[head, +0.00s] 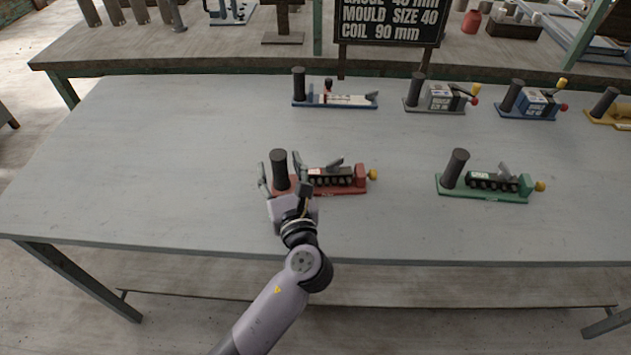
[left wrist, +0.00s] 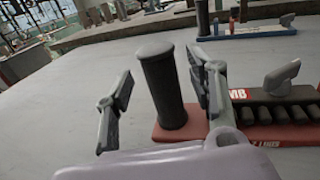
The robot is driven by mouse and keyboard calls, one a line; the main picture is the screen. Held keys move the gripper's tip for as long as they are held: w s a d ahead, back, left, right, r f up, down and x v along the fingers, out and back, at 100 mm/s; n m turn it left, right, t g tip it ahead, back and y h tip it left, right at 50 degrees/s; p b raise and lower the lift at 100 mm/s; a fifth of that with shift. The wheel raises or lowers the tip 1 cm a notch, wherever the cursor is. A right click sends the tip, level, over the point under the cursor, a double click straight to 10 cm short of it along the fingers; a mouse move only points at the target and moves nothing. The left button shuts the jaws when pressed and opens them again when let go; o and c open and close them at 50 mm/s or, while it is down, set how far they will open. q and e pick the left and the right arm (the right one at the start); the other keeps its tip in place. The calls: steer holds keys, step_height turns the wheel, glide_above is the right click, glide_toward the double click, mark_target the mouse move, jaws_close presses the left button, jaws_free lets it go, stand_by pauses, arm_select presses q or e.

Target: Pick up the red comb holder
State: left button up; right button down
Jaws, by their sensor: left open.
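The red comb holder (head: 345,191) lies on the grey table in the head view, left of the middle. It has a red base, a dark upright post (head: 279,163) at its left end, a black toothed comb block and a yellow knob at its right end. My left gripper (head: 281,176) is open with its fingers on either side of the post. In the left wrist view the post (left wrist: 163,85) stands between the spread fingers, with gaps visible. The red base (left wrist: 285,133) runs off to the right there, partly hidden behind a finger. My right gripper is not in view.
A green holder (head: 485,194) with a similar post lies to the right on the same table (head: 170,150). Blue, grey and yellow tools stand along the back edge. A black sign (head: 390,22) stands behind them. The table's left side is clear.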

arm_select(q)
steer(key=shift+x, duration=0.95)
jaws_close()
stand_by(0.4)
